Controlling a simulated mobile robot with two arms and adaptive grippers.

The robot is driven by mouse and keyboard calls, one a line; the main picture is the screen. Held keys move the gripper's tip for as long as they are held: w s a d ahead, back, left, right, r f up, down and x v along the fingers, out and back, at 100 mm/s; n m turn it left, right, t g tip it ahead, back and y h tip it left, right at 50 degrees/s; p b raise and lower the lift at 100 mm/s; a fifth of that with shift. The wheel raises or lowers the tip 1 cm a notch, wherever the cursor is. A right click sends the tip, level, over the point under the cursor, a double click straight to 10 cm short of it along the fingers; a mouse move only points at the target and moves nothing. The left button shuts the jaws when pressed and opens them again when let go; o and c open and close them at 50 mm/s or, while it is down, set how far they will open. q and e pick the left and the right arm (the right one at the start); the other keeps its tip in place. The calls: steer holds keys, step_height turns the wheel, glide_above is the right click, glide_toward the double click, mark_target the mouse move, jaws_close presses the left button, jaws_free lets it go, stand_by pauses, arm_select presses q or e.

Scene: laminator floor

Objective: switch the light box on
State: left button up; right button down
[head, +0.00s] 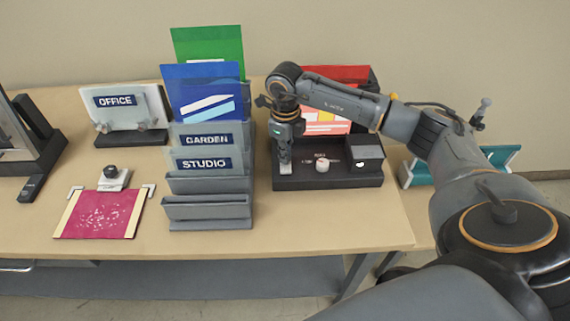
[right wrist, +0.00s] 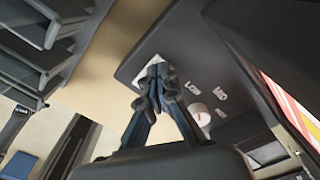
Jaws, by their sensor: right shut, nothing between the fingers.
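A dark box-like unit (head: 330,181) stands at the right of the table, with a red and white sheet upright at its back; it appears to be the light box. On its deck is a round white knob (head: 322,164), which also shows in the right wrist view (right wrist: 198,113) beside white lettering. My right gripper (head: 285,163) points down over the left end of the deck, shut and empty. In the right wrist view its fingertips (right wrist: 158,72) are at a small pale square piece (right wrist: 148,74), partly covered; I cannot tell whether they touch. My left gripper is out of view.
A grey tiered rack (head: 207,211) with blue and green folders and GARDEN and STUDIO labels stands just left of the unit. Further left are an OFFICE holder (head: 124,107) and a magenta sheet (head: 98,215). The table front right is clear.

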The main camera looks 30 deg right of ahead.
steer(key=shift+r+p, duration=1.9)
steer(key=shift+r, duration=1.5)
